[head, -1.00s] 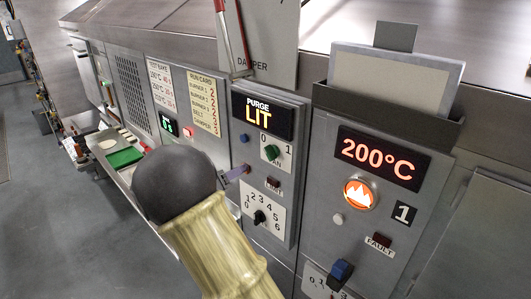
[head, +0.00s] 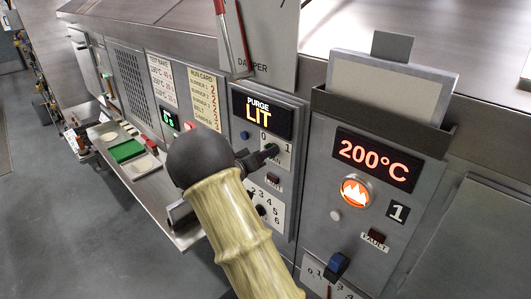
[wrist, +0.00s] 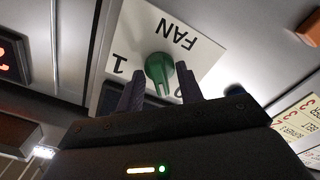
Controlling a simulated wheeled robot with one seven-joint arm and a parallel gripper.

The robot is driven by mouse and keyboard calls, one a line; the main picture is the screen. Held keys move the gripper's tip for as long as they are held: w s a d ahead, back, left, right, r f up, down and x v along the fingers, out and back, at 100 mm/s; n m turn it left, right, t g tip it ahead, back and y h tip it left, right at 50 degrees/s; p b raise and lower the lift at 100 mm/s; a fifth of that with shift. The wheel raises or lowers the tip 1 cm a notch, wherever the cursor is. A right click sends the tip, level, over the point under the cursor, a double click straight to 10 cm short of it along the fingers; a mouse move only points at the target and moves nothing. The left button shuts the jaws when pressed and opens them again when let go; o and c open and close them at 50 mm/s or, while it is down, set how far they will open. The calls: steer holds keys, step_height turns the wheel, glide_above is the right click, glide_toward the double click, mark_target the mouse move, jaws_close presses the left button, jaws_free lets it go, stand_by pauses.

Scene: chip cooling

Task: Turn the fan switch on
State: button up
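The fan switch is a green knob (wrist: 160,70) on a white plate (wrist: 185,30) lettered FAN, which appears upside down in the wrist view. A "1" shows to the left of the knob; the "0" is partly hidden behind a finger. My gripper (wrist: 161,88) is open, its two dark fingers apart on either side of the knob's lower part. I cannot tell whether they touch it. In the head view, the green knob (head: 271,149) is partly covered by my gripper (head: 262,157), below the lit "PURGE LIT" display (head: 262,112). Its exact pointing is unclear.
A numbered dial (head: 262,211) sits below the fan plate, partly hidden by my arm. The panel to the right has a 200°C display (head: 374,160), a lit orange flame button (head: 355,193) and a blue knob (head: 337,265). A damper plate (head: 262,35) rises above.

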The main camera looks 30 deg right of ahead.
steer(key=shift+c, duration=0.5)
jaws_close()
steer(key=shift+f+m+b, duration=0.1)
steer(key=shift+m+b, duration=0.3)
steer(key=shift+b, duration=0.05)
steer(key=m+b, duration=1.5)
steer(key=b, duration=0.2)
